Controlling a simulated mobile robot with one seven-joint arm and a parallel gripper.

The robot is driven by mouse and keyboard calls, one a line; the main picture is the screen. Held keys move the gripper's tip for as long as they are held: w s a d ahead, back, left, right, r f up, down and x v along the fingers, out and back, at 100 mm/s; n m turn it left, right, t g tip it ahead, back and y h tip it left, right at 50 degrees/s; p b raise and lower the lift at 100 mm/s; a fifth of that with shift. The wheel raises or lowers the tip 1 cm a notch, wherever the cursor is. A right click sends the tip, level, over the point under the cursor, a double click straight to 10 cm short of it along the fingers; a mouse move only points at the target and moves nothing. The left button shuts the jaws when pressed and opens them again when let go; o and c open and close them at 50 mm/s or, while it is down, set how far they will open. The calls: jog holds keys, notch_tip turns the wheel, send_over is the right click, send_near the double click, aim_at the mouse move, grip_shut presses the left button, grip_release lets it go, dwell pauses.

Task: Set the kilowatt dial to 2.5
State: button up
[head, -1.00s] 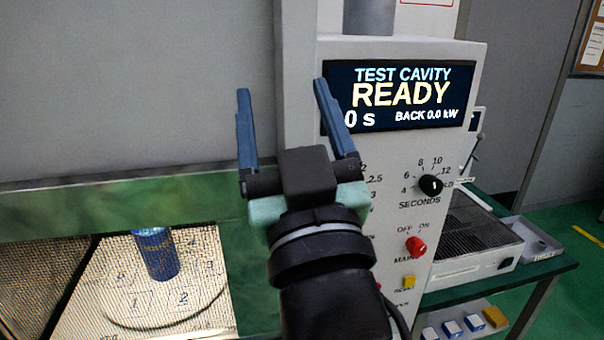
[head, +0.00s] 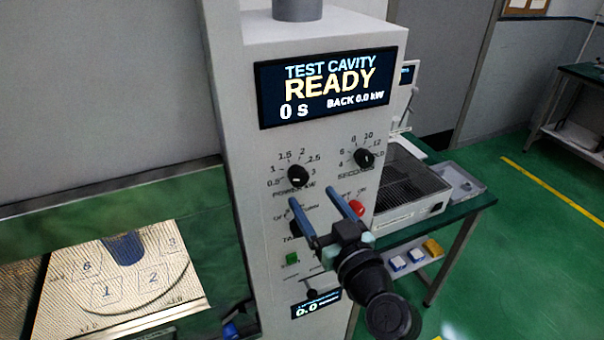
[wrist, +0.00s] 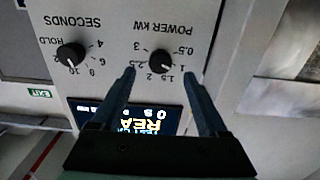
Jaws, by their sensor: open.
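The kilowatt dial (head: 298,174) is a black round knob marked POWER KW on the grey front panel, with a scale from 0.5 to 3. It also shows in the wrist view (wrist: 162,62), upside down. Its small white mark seems to point near 1 there, but I cannot read it surely. My gripper (head: 312,197) is open and empty, with its blue fingers just below and right of the dial in the head view. In the wrist view the dial appears between the two fingertips (wrist: 160,71), and no contact shows.
The seconds dial (head: 365,158) is to the right. The screen (head: 327,88) above reads READY, 0 s. A red main knob (head: 356,209), partly hidden, and a green button (head: 292,258) are below. The lit cavity with a blue container (head: 124,249) is at left.

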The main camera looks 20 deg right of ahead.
aim_at(301, 181)
jog(key=shift+w+a+p, duration=0.15)
jog(key=shift+w+p, duration=0.65)
jog(key=shift+w, duration=2.35)
grip_shut()
